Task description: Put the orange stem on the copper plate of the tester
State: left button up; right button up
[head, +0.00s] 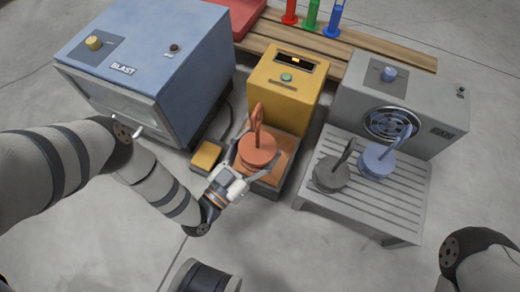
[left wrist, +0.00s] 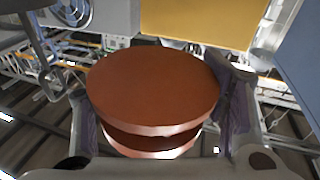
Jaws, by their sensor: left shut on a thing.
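The orange stem (head: 258,150) is a round orange disc base with an upright loop-like handle. My left gripper (head: 240,168) is shut on its disc from the front left. In the left wrist view the disc (left wrist: 152,88) sits between the two fingers (left wrist: 158,110), with a second round layer under it. The yellow tester (head: 287,82) stands just behind, and its copper plate (head: 282,160) shows to the right of and beneath the disc. The disc is over the plate; I cannot tell whether they touch. My right gripper is out of view; only part of that arm shows at the lower right.
A grey slatted table (head: 400,205) to the right holds a dark grey stem (head: 331,173) and a blue stem (head: 377,160) before a grey fan unit (head: 400,100). A blue blast cabinet (head: 150,60) stands left. A small yellow-topped pedal box (head: 206,156) sits near my left gripper.

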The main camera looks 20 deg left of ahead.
pick_arm(q)
jog(key=w+f, duration=0.1)
jog(key=w+a+f+b, duration=0.1)
jog(key=f, duration=0.1)
jog(key=f+b, duration=0.1)
jog(key=shift+w+a+f, duration=0.15)
jog(key=shift+w+f, duration=0.1)
jog(key=shift+w, duration=0.15)
jog(key=f+b, duration=0.1)
jog(key=f, duration=0.1)
jog(key=b, duration=0.1)
jog(key=shift+w+a+f+b, duration=0.1)
jog(key=shift+w+f+b, duration=0.15)
jog(key=shift+f+b, duration=0.15)
jog(key=shift+f, duration=0.3)
jog(key=shift+f, duration=0.55)
jog(key=o, duration=1.9)
